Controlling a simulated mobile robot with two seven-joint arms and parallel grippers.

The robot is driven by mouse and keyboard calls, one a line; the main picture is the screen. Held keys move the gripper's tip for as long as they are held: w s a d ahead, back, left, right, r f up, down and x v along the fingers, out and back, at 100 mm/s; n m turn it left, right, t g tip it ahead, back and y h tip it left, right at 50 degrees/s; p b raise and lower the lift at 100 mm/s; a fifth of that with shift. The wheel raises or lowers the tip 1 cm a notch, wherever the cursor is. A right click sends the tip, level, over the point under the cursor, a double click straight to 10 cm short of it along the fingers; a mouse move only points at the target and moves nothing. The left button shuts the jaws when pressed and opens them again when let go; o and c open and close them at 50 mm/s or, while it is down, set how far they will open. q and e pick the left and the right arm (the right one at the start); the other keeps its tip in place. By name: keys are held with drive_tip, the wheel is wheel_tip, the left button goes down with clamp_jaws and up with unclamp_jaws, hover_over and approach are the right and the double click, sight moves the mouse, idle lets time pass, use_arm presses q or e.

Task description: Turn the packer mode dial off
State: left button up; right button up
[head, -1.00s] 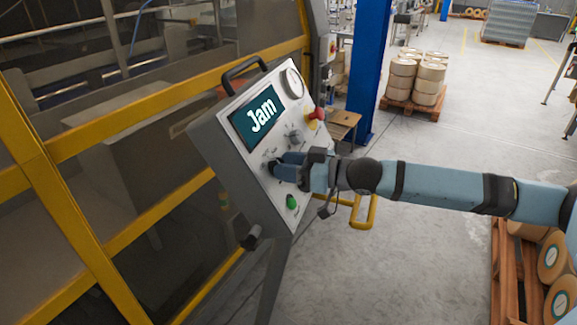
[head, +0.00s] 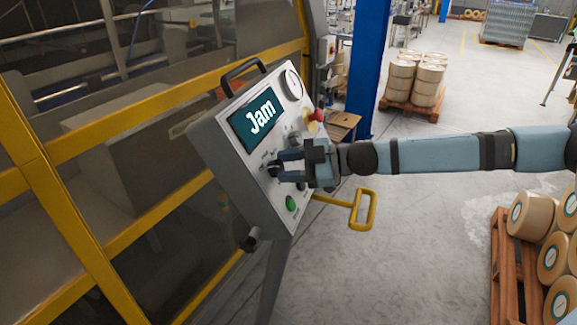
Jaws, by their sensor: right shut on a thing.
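The tilted grey control panel (head: 220,137) stands left of centre, and its screen (head: 260,118) reads "Jam". My right gripper (head: 279,169) comes in from the right and is shut on a dark dial (head: 273,168) low on the panel face. The fingers hide part of the dial and its markings, so I cannot read its setting. A second grey knob (head: 295,138) sits above the gripper. My left gripper is not in view.
A green button (head: 291,203) is just below the gripper, and a red emergency stop (head: 316,116) is above it. A gauge (head: 293,83) is at the panel top. A yellow handle (head: 362,210) juts out below my right arm. Yellow guard frames (head: 150,105) stand left.

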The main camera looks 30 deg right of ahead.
drive_tip(key=shift+n, duration=0.5)
drive_tip(key=o, duration=0.9)
drive_tip(key=shift+w+a, duration=0.1)
drive_tip(key=b+v, duration=0.1)
drive_tip(key=v, duration=1.3)
drive_tip(key=shift+w+r+b, duration=0.1)
drive_tip(key=shift+b, duration=0.3)
